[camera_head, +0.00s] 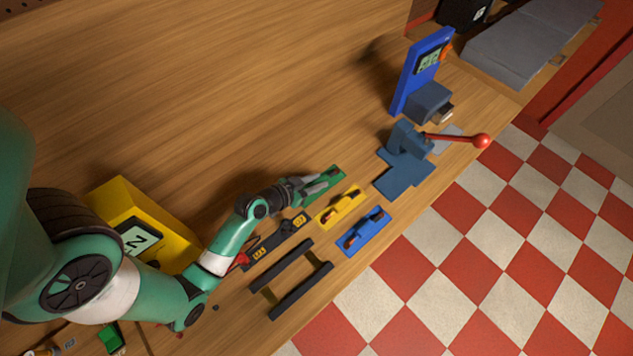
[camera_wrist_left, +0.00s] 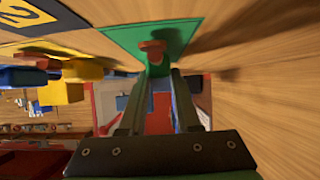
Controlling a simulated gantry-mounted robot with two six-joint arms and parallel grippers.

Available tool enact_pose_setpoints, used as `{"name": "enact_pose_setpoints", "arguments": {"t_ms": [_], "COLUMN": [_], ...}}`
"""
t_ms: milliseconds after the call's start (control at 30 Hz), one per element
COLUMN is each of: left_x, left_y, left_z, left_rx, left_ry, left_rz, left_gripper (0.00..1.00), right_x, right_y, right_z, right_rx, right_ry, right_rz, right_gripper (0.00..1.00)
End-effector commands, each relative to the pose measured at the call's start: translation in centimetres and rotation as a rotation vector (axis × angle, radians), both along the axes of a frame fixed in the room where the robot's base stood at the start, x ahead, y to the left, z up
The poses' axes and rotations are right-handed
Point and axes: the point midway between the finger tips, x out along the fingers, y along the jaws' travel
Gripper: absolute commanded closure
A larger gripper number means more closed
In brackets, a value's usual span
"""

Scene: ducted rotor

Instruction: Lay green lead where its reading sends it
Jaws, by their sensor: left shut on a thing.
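The green lead is a flat green piece (camera_head: 327,180) on or just above the wooden bench, partly hidden by my left gripper (camera_head: 318,190). In the left wrist view the green piece (camera_wrist_left: 185,38) lies ahead of the fingers, with a small reddish-brown part (camera_wrist_left: 152,46) between the fingertips of my left gripper (camera_wrist_left: 153,68). The gripper is shut on that part. Whether the piece touches the bench is unclear. A blue meter with a display (camera_head: 431,60) stands at the back right; its reading is too small to tell. My right gripper is not in view.
A yellow piece (camera_head: 341,206) and a blue piece (camera_head: 364,231) lie beside the green lead. A black two-bar frame (camera_head: 291,279) is nearer the bench edge. A dark blue press (camera_head: 404,172) with a red-knobbed lever stands right. A labelled yellow bin (camera_head: 180,232) is left. The upper bench is clear.

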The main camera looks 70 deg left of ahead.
Motion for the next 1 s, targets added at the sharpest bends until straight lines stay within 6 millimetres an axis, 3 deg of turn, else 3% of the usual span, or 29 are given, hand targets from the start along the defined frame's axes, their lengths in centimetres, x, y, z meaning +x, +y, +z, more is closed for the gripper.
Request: {"name": "enact_pose_setpoints", "arguments": {"t_ms": [333,367,533,867,1000], "left_x": [0.0,0.0,0.0,0.0,-1.7], "left_y": [0.0,0.0,0.0,0.0,-0.6], "left_z": [-0.5,-0.5,-0.4,0.1,0.7], "left_rx": [0.001,0.001,0.001,0.001,0.000], "left_ry": [-0.001,-0.001,-0.001,-0.001,0.000], "left_rz": [0.000,0.000,0.000,0.000,0.004], "left_gripper": [1.00,0.67,0.39,0.39,0.39], "right_x": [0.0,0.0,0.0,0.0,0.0], "right_y": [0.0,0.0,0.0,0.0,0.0], "right_z": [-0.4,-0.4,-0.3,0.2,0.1], "right_rx": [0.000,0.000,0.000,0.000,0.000], "right_ry": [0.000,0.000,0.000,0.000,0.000], "right_rz": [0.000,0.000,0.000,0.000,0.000], "right_gripper": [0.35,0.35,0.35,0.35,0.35]}}
